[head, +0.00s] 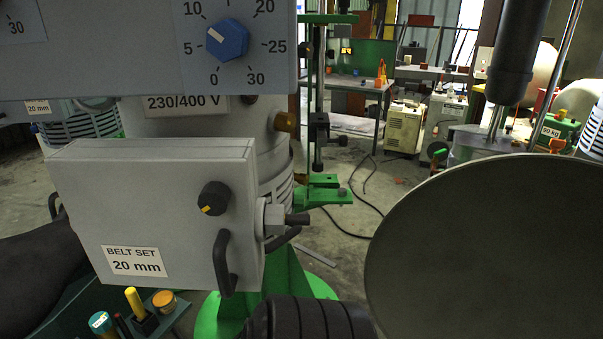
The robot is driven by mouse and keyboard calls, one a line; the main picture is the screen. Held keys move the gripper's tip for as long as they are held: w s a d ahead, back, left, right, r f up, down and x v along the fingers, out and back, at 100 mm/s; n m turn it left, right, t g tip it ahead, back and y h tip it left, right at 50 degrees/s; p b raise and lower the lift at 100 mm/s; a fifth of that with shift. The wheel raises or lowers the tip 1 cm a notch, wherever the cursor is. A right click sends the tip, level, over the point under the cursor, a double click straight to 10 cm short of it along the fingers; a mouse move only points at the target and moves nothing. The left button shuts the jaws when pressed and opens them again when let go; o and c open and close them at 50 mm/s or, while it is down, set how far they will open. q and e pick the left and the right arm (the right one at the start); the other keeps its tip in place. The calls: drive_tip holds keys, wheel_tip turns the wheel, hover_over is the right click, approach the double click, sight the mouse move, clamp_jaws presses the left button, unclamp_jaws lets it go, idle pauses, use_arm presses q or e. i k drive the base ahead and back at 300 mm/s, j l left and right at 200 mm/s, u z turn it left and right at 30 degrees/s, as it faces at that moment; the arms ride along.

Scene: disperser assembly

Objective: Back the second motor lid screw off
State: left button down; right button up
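The motor's grey lid (185,118) with a "230/400 V" label is partly visible under a large dial panel. A brass-coloured screw head (284,121) stands out at its right side. A smaller dark brown screw or knob (250,98) shows at the panel's lower edge, mostly hidden. Neither gripper can be made out. A dark arm part of mine comes in at the lower left and passes behind the box. A black ribbed part, seemingly mine, shows at the bottom middle.
The grey "BELT SET 20 mm" box (100,200), with knob and black handle (223,262), blocks the lower motor. The dial panel (160,50) hangs above. A large grey disc (490,250) fills the lower right. A tray (180,310) of small parts is lower left.

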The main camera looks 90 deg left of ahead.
sight(214, 198)
drive_tip(key=u, duration=3.5)
